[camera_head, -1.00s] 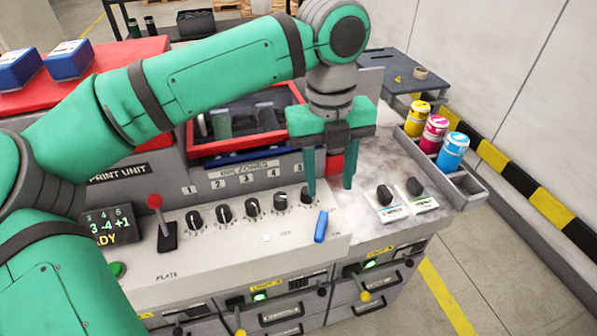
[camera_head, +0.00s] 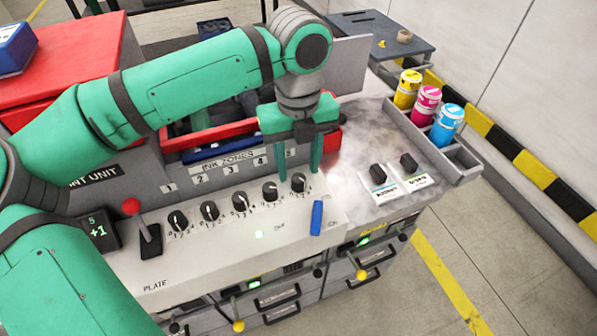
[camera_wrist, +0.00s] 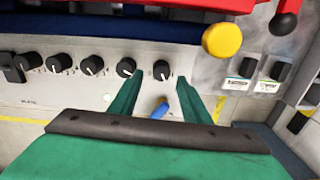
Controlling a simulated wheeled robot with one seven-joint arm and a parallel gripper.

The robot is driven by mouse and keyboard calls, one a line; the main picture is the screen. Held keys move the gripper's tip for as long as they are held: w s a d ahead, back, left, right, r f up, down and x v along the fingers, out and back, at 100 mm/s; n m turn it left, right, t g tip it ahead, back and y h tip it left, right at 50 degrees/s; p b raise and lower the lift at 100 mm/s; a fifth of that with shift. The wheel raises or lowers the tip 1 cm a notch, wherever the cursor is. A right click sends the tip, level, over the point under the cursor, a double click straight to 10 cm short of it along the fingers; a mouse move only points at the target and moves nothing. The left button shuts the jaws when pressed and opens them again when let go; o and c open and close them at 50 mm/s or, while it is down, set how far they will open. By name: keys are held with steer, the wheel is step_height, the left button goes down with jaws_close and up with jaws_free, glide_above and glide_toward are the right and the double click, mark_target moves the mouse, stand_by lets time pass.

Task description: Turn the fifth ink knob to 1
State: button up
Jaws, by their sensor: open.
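The fifth ink knob (camera_head: 298,182) is the rightmost of the black knobs in the row on the pale panel. It also shows in the wrist view (camera_wrist: 161,70), between the open fingers. Its white pointer shows, but the number it points to is too small to read. My gripper (camera_head: 299,176) is open and empty, pointing down, with its green fingers on either side of that knob in the head view. I cannot tell whether a finger touches it. The small display (camera_head: 97,230) shows 5 and +1.
The fourth knob (camera_head: 270,191) stands close on the left. A blue lever (camera_head: 317,217) stands in front of the fifth knob. A red-knobbed lever (camera_head: 132,207) is at left.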

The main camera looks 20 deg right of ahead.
mark_target(299, 178)
steer(key=shift+w+d+f, duration=0.1)
steer(key=shift+f, duration=1.45)
steer(key=c, duration=1)
steer(key=shift+c, duration=0.2)
steer(key=shift+m, duration=0.3)
steer(key=m, duration=1.1)
